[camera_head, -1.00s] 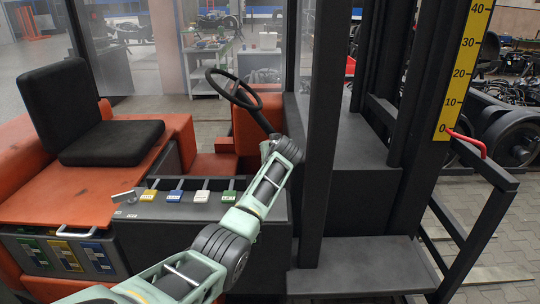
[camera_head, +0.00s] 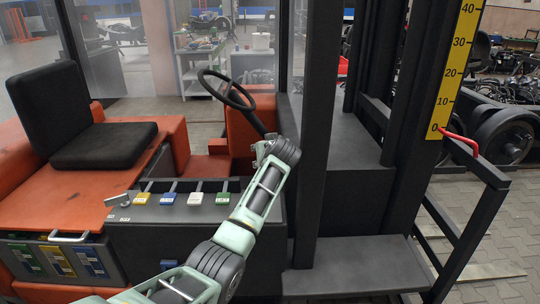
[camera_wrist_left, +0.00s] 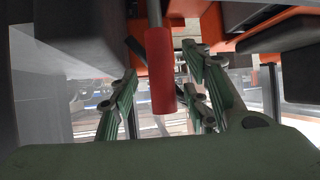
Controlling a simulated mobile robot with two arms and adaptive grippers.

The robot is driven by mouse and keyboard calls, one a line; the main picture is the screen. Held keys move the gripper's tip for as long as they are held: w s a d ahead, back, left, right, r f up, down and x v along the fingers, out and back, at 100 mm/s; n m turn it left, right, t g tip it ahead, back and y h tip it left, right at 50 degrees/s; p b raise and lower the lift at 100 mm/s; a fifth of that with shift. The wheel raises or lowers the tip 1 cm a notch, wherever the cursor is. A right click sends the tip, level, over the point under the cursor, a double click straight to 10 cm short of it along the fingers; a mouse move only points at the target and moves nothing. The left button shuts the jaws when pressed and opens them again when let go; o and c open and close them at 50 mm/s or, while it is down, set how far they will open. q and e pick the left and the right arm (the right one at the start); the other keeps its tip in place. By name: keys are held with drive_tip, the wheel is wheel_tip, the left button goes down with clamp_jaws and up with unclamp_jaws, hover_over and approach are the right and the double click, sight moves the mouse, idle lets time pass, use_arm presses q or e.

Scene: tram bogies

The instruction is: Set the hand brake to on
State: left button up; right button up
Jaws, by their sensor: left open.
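A red cylindrical grip (camera_wrist_left: 160,75) on a grey rod, probably the hand brake lever, hangs down in the left wrist view. My left gripper (camera_wrist_left: 160,95) is open, with green fingers on both sides of the grip. I cannot tell whether they touch it. In the head view my left arm reaches up to the steering wheel's column, and the wrist hides the area by the column. The red grip cannot be made out there. My right gripper is not in view.
The steering wheel (camera_head: 228,88) is close to my left wrist. Colour-tagged levers (camera_head: 195,198) stand on the dark console left of my arm. A black seat (camera_head: 103,145) is further left. A dark mast post (camera_head: 319,130) stands just right of my wrist.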

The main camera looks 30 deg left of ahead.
use_arm(q)
drive_tip(key=v, duration=0.8)
drive_tip(key=shift+r, duration=0.15)
drive_tip(key=shift+d, duration=0.1)
